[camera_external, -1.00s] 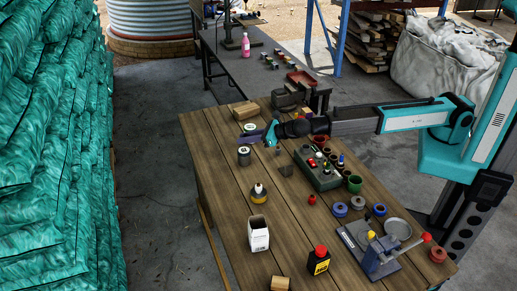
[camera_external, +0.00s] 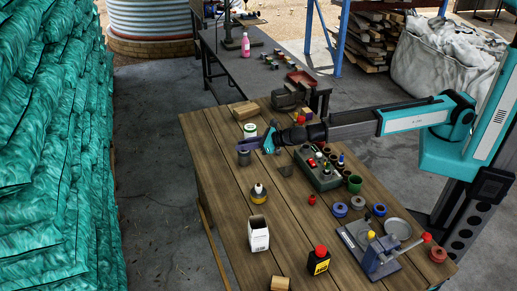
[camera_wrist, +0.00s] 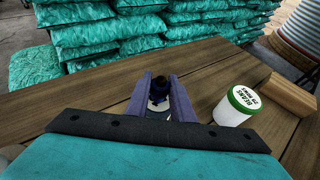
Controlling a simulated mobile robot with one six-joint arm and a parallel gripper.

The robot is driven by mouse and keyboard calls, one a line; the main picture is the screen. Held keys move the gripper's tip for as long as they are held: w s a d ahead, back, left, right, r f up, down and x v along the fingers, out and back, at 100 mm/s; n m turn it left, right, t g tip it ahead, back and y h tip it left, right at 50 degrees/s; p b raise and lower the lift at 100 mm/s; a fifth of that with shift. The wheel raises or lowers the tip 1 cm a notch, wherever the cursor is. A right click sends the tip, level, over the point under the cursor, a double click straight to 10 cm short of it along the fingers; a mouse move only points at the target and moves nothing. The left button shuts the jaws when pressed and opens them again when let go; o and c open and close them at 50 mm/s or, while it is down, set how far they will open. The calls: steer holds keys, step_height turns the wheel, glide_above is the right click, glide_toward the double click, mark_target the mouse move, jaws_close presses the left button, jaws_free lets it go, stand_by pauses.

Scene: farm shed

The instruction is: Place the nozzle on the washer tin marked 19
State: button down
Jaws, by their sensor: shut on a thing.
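My gripper (camera_wrist: 160,84) is shut on the nozzle (camera_wrist: 157,90), a small dark blue-black piece between the purple fingers; it also shows in the outside view (camera_external: 252,144). Below the nozzle, a pale round surface (camera_wrist: 159,105) shows between the fingers, mostly hidden. In the outside view a grey tin (camera_external: 244,158) stands upright right below the fingertips, its top partly covered. I cannot read a 19 on it or tell whether the nozzle touches it. A white tin with a green-rimmed lid (camera_wrist: 236,106) stands right of the fingers; its lettering is not a plain 19.
A wooden block (camera_wrist: 287,95) lies beyond the green-rimmed tin. A yellow-and-dark round item with a white top (camera_external: 258,194) and a white carton (camera_external: 258,234) stand nearer the camera. Table to the left is clear.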

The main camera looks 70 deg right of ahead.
steer(key=shift+f, duration=0.15)
steer(key=c, duration=1.5)
jaws_free()
steer(key=shift+c, duration=0.2)
steer(key=shift+r, duration=0.2)
steer(key=shift+b+v, duration=0.35)
steer(key=shift+v, duration=0.75)
steer(key=b+v, duration=0.2)
steer(key=v, duration=0.8)
steer(key=shift+w, duration=0.1)
